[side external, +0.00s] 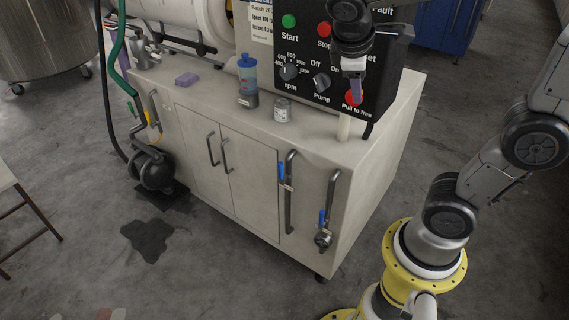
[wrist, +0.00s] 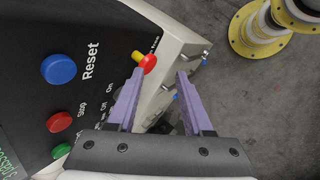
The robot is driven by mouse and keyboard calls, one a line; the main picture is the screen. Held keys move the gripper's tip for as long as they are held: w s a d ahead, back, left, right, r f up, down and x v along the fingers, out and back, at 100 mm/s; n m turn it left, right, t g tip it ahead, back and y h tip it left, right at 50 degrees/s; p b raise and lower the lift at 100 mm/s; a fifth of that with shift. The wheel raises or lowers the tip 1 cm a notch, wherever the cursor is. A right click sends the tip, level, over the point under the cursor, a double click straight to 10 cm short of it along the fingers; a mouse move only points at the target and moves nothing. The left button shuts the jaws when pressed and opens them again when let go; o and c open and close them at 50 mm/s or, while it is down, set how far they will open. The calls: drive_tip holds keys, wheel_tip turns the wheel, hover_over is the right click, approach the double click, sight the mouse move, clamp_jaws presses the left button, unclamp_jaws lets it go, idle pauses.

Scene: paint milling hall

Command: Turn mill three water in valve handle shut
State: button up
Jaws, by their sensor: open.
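Two pipes with small blue valve handles run down the front of the beige cabinet, at its right end. One blue handle (side external: 281,171) is on the left pipe, near its top. The other blue handle (side external: 322,217) is low on the right pipe. Both look upright, roughly along their pipes. I cannot read any label telling which is mill three water in. My gripper (side external: 356,97) is high above them, in front of the black control panel, apart from both handles. In the wrist view my gripper (wrist: 160,73) has its two purple fingers spread with nothing between them. Small blue bits show there beyond the fingers.
The black panel (side external: 322,65) with knobs and buttons stands close to my gripper. A blue bottle (side external: 248,75), a small can (side external: 283,110) and a purple sponge (side external: 187,79) sit on the cabinet top.

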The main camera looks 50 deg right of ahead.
drive_tip(key=w+a+f+n+g+h, duration=0.1)
drive_tip(key=w+f+n+h, duration=0.3)
drive_tip(key=w+f, duration=0.45)
drive_tip(key=w+a+f+n+h, duration=0.1)
drive_tip(key=w+f+n+h, duration=0.3)
drive_tip(key=w, duration=0.7)
drive_tip(key=n+t+h, duration=0.3)
drive_tip(key=n+t, duration=0.1)
drive_tip(key=n, duration=0.4)
approach(282, 172)
drive_tip(key=x, duration=1.3)
drive_tip(key=shift+w+d+r, duration=0.25)
drive_tip(key=shift+w+r, duration=0.1)
drive_tip(key=shift+w, duration=0.05)
clamp_jaws()
